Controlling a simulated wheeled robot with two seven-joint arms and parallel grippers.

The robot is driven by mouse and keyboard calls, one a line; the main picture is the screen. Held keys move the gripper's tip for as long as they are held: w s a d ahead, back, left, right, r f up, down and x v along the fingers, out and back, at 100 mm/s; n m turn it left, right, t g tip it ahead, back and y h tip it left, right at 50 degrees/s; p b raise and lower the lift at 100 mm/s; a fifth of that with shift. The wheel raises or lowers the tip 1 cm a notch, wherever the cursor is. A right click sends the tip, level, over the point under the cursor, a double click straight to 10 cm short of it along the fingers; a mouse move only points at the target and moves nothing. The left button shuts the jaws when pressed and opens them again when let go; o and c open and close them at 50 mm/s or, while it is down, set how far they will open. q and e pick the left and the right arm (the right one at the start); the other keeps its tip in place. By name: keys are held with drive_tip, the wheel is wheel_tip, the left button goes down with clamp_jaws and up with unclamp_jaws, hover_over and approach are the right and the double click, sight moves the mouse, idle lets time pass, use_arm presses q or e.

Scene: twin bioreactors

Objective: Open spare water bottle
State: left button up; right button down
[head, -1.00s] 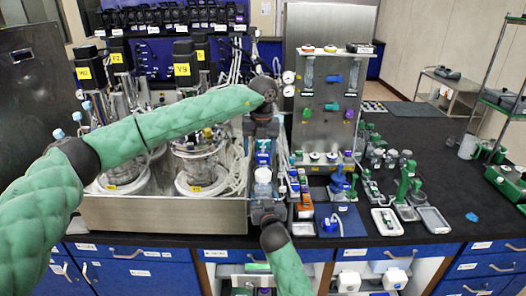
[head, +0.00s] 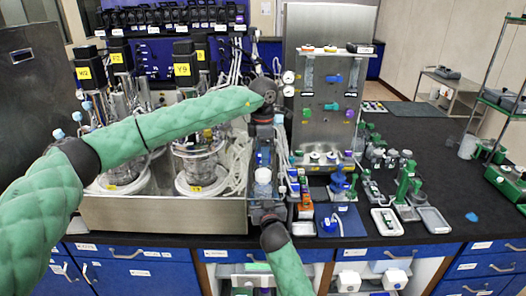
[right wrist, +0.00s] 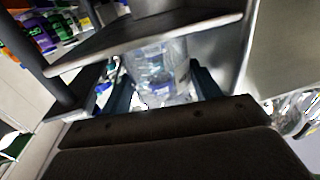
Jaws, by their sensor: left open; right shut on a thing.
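The clear water bottle (head: 263,189) with a pale top stands upright in front of the steel tray's right end. My right gripper (head: 264,207) is shut around its body from the front. In the right wrist view the clear bottle (right wrist: 160,72) sits between my two dark fingers. My left gripper (head: 263,155) points down just above the bottle's top and is open. I cannot tell whether its fingers touch the cap, which is small and partly hidden.
Two glass bioreactors stand in the steel tray (head: 160,213) at the left. A steel panel (head: 326,115) with valves stands behind. A blue mat (head: 350,216), small bottles and white trays (head: 432,220) crowd the right side. Black bench (head: 465,195) is free farther right.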

sight(263, 172)
use_arm(q)
drive_tip(key=m, duration=0.6)
drive_tip(key=shift+d, duration=0.1)
drive_tip(key=shift+f, duration=4)
drive_tip(key=shift+c, duration=0.2)
drive_tip(key=shift+m, duration=0.3)
drive_tip(key=c, duration=1)
drive_tip(key=n, duration=0.4)
drive_tip(key=shift+n, duration=0.3)
drive_tip(key=n, duration=0.4)
drive_tip(key=shift+n, duration=0.4)
drive_tip(key=shift+r, duration=0.8)
